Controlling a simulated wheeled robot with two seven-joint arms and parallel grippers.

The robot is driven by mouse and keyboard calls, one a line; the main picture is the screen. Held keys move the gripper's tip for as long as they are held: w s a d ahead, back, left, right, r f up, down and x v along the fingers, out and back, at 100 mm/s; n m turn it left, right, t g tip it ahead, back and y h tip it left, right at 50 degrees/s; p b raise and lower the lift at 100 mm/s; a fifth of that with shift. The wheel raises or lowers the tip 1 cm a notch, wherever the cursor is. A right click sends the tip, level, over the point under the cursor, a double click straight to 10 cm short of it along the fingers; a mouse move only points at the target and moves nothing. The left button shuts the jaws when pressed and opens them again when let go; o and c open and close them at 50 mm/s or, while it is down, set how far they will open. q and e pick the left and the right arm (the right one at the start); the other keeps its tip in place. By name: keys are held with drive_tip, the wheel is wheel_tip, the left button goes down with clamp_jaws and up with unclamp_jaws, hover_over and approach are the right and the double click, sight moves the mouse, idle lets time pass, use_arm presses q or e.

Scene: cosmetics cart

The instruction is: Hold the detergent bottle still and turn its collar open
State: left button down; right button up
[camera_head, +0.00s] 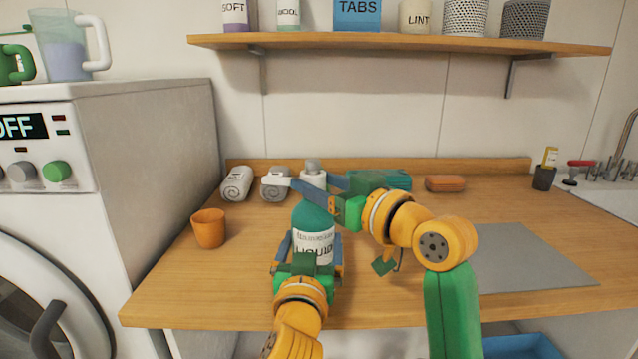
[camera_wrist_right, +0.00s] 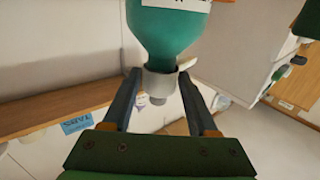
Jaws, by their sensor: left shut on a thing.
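The detergent bottle (camera_head: 313,236) stands upright on the wooden counter, teal with a white label reading LIQUID. Its pale collar (camera_head: 312,178) is at the top. My left gripper (camera_head: 308,250) is shut on the lower body of the bottle. My right gripper (camera_head: 318,188) is at the collar, its fingers on either side. In the right wrist view the collar (camera_wrist_right: 160,86) sits between the fingertips of the right gripper (camera_wrist_right: 160,82), with a small lug at its side. I cannot tell whether these fingers touch it. The bottle's teal shoulder (camera_wrist_right: 165,38) shows beyond.
An orange cup (camera_head: 208,228) stands left of the bottle. Rolled grey towels (camera_head: 237,184) lie behind it. A grey mat (camera_head: 535,262) lies to the right. A shelf (camera_head: 400,42) hangs above.

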clamp_jaws()
drive_tip(key=shift+w+d+f+n+g+y, duration=0.1)
drive_tip(key=shift+w+n+g+y, duration=0.05)
drive_tip(key=shift+n+g+y, duration=1.45)
drive_tip(key=shift+g+y, duration=0.2)
drive_tip(key=o, duration=0.8)
unclamp_jaws()
drive_tip(key=shift+d, duration=0.1)
drive_tip(key=v, duration=1.2)
